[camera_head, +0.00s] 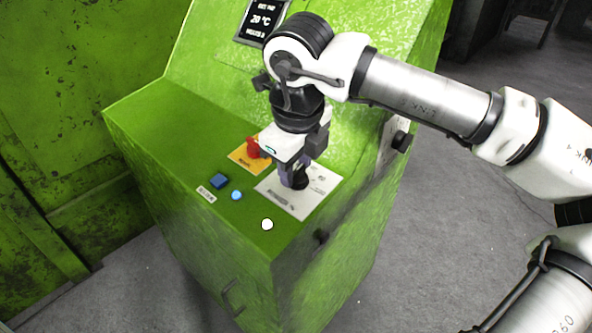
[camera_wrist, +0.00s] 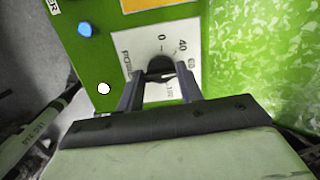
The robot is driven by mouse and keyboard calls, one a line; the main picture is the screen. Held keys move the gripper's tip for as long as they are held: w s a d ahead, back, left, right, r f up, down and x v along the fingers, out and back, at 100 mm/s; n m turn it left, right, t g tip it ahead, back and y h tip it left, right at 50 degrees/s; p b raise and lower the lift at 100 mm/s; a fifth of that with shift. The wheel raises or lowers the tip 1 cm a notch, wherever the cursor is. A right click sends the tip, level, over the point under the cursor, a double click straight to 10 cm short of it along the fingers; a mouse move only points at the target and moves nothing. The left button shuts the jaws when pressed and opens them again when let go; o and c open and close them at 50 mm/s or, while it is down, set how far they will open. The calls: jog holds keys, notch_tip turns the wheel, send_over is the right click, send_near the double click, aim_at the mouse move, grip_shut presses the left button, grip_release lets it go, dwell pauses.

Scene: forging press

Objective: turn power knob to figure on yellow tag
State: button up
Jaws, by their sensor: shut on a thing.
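The power knob (camera_head: 299,182) is a dark round knob on a white dial plate (camera_head: 318,196) on the green console top. In the wrist view the knob (camera_wrist: 160,64) sits between both fingers, and "POWER" and the figures 0, 40 and 60 show on the plate (camera_wrist: 143,46). My gripper (camera_head: 290,174) points down and is shut on the knob; its fingertips also show in the wrist view (camera_wrist: 160,77). The fingers hide part of the dial, and I cannot read the pointer. No yellow tag with a figure is readable; an orange-yellow plate (camera_head: 238,157) lies under a red button.
A dark display (camera_head: 263,20) reading about "20 °C" is on the upright panel.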

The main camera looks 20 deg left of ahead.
jog(key=shift+m, duration=0.3)
dwell(0.4)
jog(key=o, duration=1)
jog(key=shift+r, duration=0.1)
jog(key=p+v, duration=0.2)
jog(key=v, duration=1.1)
jog(key=shift+s+r, duration=0.15)
jog(key=shift+r, duration=0.15)
jog(key=shift+d, duration=0.15)
